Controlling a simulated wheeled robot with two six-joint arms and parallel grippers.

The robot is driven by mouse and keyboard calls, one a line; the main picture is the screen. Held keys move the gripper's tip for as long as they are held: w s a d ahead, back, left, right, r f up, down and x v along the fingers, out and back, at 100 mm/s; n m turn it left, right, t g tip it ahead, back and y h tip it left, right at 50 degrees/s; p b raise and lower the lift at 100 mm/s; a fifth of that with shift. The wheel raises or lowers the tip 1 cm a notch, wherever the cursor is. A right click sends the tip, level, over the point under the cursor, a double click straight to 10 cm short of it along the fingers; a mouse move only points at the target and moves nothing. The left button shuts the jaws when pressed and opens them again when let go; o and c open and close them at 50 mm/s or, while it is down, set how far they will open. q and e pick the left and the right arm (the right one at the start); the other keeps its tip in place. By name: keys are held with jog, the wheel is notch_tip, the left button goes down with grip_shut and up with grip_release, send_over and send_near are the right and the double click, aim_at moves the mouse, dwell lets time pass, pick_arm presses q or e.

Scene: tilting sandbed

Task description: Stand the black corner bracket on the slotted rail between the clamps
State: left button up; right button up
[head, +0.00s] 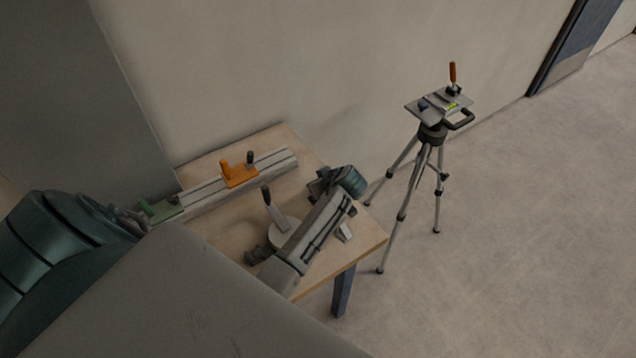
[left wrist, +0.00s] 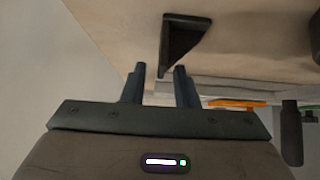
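The black corner bracket (left wrist: 182,38) shows in the left wrist view as a dark angular piece against the wooden table, just beyond my fingertips. It seems hidden behind my left arm in the head view. My left gripper (left wrist: 158,78) is open and empty, its two fingers apart and not visibly touching the bracket. In the head view the left gripper (head: 138,216) is by the rail's left end. The slotted rail (head: 205,191) lies along the table's back, with a green clamp (head: 160,209) at its left end and an orange clamp (head: 238,174) farther right. My right gripper is out of view.
A grey bench machine (head: 318,232) with a round plate and dark handle fills the right part of the wooden table (head: 225,237). A tripod (head: 423,165) carrying a small plate stands on the floor to the right. A wall runs behind the table.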

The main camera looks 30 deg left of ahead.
pick_arm(q)
jog(key=shift+d+r, duration=0.15)
jog(key=shift+r, duration=0.05)
jog(key=b+v, duration=0.3)
jog(key=v, duration=0.8)
jog(key=shift+r, duration=0.3)
jog(key=shift+s+d+f, duration=0.1)
jog(key=shift+s+d, duration=0.05)
jog(key=shift+d, duration=0.05)
